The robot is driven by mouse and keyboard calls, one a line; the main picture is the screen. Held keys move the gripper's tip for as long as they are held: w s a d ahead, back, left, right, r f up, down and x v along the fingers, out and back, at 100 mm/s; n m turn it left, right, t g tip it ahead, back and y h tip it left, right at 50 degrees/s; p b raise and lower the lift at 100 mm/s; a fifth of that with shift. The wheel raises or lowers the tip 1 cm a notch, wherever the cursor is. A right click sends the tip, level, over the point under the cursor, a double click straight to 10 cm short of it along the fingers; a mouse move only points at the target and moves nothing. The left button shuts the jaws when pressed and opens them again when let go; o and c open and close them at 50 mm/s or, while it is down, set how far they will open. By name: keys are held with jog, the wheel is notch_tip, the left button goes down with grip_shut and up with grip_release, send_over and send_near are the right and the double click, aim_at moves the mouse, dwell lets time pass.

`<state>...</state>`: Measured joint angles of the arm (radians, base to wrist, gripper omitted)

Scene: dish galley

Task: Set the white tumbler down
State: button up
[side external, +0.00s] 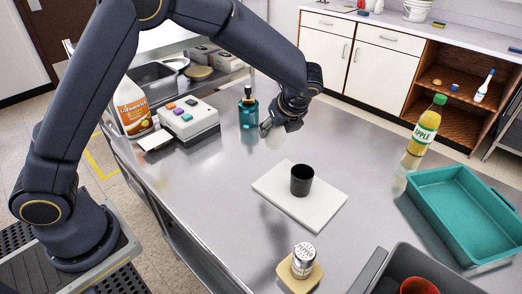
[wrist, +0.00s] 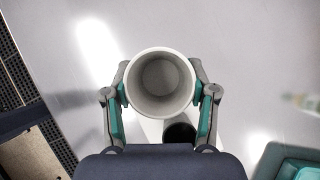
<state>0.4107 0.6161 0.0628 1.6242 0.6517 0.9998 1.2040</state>
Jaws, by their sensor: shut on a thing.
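The white tumbler (wrist: 160,112) is between the two fingers of my gripper (wrist: 160,95) in the wrist view, its round mouth facing the camera. My gripper is shut on it, one finger on each side. In the side view my gripper (side external: 273,127) is over the far part of the steel table, and the tumbler (side external: 275,141) shows only as a pale shape below the fingers. I cannot tell whether its base touches the table. A black cup (side external: 302,181) stands upright on a white board (side external: 272,190), nearer the camera than my gripper.
A teal bottle (side external: 248,113) stands just left of my gripper. A button box (side external: 188,122) and a spray bottle (side external: 133,108) are further left. A juice bottle (side external: 424,128) and a teal tray (side external: 450,222) are at right. A shaker (side external: 303,262) stands in front. Table right of my gripper is clear.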

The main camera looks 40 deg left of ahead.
jog(key=s+a+f+m+g+h, duration=0.15)
jog(key=s+m+h, duration=0.55)
jog(key=m, duration=0.8)
jog(key=s+f+m+h, duration=0.2)
jog(key=s+m+h, duration=0.5)
jog(key=m, duration=0.8)
jog(key=a+f+n, duration=0.1)
jog(key=f, duration=0.1)
jog(key=a+f+n+t+y, duration=0.1)
jog(key=f, duration=0.1)
jog(key=s+a+f+n, duration=0.1)
jog(key=a+f, duration=0.1)
jog(key=f, duration=0.1)
jog(key=shift+s+f+t+y, duration=0.1)
jog(key=shift+t+y, duration=0.25)
jog(key=shift+y, duration=0.05)
jog(key=shift+f, duration=0.1)
jog(key=o, duration=1.1)
jog(key=shift+o, duration=0.3)
